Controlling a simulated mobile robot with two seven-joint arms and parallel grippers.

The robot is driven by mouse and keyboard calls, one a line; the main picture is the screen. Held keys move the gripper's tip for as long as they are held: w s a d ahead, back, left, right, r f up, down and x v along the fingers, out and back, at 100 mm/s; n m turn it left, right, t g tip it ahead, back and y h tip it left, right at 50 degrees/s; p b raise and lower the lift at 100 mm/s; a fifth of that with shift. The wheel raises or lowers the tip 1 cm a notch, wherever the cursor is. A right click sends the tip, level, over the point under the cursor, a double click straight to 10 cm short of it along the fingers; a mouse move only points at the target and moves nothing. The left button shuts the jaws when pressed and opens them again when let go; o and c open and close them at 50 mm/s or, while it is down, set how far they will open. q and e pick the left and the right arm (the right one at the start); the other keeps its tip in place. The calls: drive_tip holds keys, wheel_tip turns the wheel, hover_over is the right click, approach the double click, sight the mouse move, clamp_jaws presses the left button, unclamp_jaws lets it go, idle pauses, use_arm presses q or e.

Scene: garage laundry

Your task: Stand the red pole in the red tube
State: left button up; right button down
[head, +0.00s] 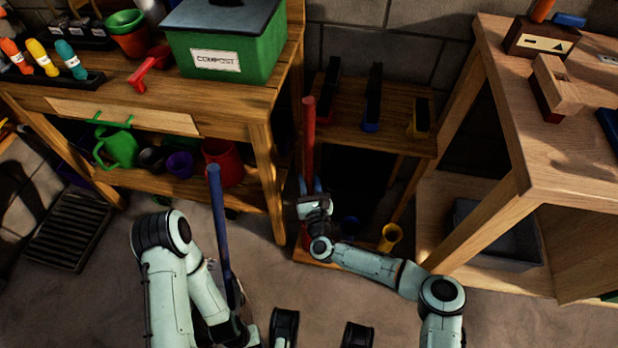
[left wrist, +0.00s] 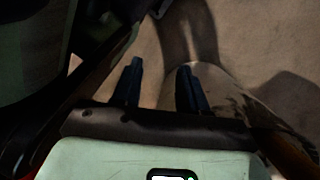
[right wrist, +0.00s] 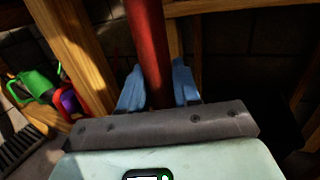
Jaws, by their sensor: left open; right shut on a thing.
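The red pole (head: 309,135) stands close to upright at the front left of a wooden rack. My right gripper (head: 311,187) is shut on it, and the right wrist view shows the pole (right wrist: 147,45) between the blue fingers (right wrist: 158,85). Below my wrist a red part (head: 305,238) shows at the rack's base; I cannot tell whether it is the red tube or the pole's lower end. Whether the pole's foot is inside the tube is hidden. My left gripper (left wrist: 160,82) is open and empty above the floor in the left wrist view.
The rack's base also holds a blue tube (head: 350,226) and a yellow tube (head: 390,237). Black-lined slots (head: 373,95) cross its upper board. A blue pole (head: 219,220) stands beside my left arm. Workbenches flank the rack (head: 262,140) (head: 505,130).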

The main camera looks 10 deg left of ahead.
drive_tip(key=shift+f, duration=0.45)
drive_tip(key=c, duration=0.7)
unclamp_jaws()
drive_tip(key=shift+s+d, duration=0.15)
drive_tip(key=shift+s, duration=0.15)
use_arm(q)
drive_tip(key=w+r+t+p, duration=0.2)
drive_tip(key=w+r+p, duration=0.1)
drive_tip(key=w, duration=0.2)
drive_tip(key=shift+w+d+r, duration=0.3)
drive_tip(key=shift+d, duration=0.05)
use_arm(e)
drive_tip(key=v, duration=1.2)
drive_tip(key=shift+s, duration=0.35)
